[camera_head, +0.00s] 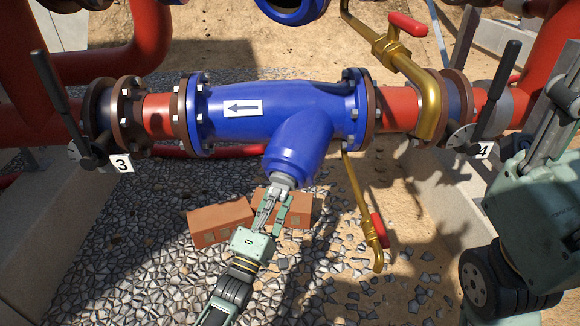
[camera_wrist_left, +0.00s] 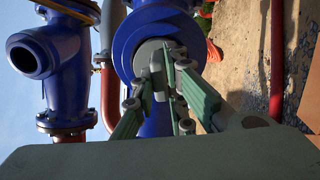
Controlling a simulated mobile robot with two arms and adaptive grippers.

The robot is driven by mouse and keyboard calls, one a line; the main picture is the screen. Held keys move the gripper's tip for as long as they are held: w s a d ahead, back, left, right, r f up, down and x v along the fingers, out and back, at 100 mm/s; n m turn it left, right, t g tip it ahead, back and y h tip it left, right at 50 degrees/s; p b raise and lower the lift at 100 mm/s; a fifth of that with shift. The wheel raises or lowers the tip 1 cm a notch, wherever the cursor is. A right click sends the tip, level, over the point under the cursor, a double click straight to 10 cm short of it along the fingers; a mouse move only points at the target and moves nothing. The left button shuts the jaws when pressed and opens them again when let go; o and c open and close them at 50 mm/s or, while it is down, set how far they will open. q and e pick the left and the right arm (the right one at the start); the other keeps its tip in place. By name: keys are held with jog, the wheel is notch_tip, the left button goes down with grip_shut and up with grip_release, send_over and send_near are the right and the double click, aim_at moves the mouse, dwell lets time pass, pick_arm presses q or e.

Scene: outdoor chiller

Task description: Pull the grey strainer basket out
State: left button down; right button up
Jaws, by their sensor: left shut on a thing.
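The blue strainer body (camera_head: 270,108) sits in the red pipe line, with its slanted leg (camera_head: 299,147) pointing down toward me. At the leg's open end is the grey end of the strainer basket (camera_head: 284,181). In the left wrist view it shows as a grey disc with a block-like grip (camera_wrist_left: 157,68) in the blue ring. My left gripper (camera_head: 275,195) is shut on that grip, its fingers on either side. Most of the basket is hidden inside the leg. My right gripper (camera_head: 562,95) is partly in view at the right edge; its fingertips are cut off.
Two orange-brown bricks (camera_head: 221,222) lie on the gravel below the leg. A brass drain valve with a red handle (camera_head: 378,228) hangs to their right. Lever valves marked 3 (camera_head: 123,163) and 4 (camera_head: 482,151) flank the strainer. Concrete kerbs stand on both sides.

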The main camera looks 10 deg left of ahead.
pick_arm(q)
jog(key=p+v, duration=0.1)
jog(key=v, duration=1.3)
jog(key=shift+s+p, duration=0.2)
jog(key=shift+p, duration=0.2)
dwell(0.4)
jog(key=c, duration=2.3)
grip_release()
grip_shut()
